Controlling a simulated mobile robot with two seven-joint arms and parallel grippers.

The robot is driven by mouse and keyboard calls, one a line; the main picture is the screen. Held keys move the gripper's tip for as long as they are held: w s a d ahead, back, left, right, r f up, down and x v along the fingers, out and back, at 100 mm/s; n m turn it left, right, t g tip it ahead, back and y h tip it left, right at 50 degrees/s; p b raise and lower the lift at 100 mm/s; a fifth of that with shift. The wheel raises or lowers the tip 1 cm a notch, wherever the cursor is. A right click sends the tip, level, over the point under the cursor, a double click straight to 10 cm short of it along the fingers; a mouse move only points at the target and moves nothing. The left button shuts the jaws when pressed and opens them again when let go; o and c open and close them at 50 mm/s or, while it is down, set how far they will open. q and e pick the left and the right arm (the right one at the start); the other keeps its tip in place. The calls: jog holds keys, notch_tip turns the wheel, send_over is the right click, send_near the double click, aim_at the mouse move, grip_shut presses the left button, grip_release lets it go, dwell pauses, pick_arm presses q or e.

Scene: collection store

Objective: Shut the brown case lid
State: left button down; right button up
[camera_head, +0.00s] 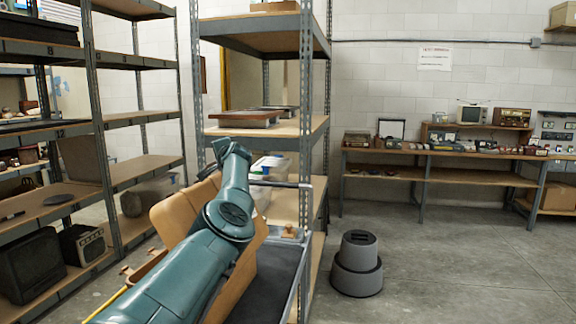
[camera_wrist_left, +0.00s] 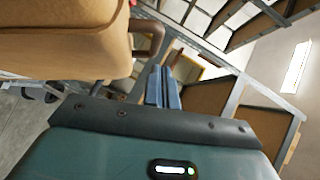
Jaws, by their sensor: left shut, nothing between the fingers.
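The brown case lid (camera_head: 243,282) stands raised and tilted in the head view, with my left arm crossing in front of it. Part of the case (camera_head: 142,268) with small latches shows left of the arm; most of it is hidden. In the left wrist view a large brown surface with a handle, seemingly part of the case (camera_wrist_left: 60,45), fills the upper left. My left gripper (camera_wrist_left: 163,88) is shut and empty, with its fingers beside the handle; I cannot tell whether they touch. Its fingers are not clear in the head view. My right gripper is not in view.
A dark-topped cart (camera_head: 272,283) is at the right of the lid. Metal shelving (camera_head: 300,130) rises close behind my arm, and more shelves stand at the left. A grey step stool (camera_head: 357,265) is on the floor. Open floor lies at the right.

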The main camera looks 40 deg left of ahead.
pick_arm(q)
jog(key=shift+s+a+f+p, duration=0.15)
jog(key=shift+s+a+p, duration=0.1)
jog(key=shift+a, duration=0.25)
jog(key=shift+s+a+f+p, duration=0.1)
jog(key=shift+s+a+p, duration=0.1)
jog(key=shift+a, duration=0.25)
jog(key=shift+s+a+f, duration=0.1)
jog(key=shift+a+f, duration=0.05)
jog(key=shift+a, duration=0.1)
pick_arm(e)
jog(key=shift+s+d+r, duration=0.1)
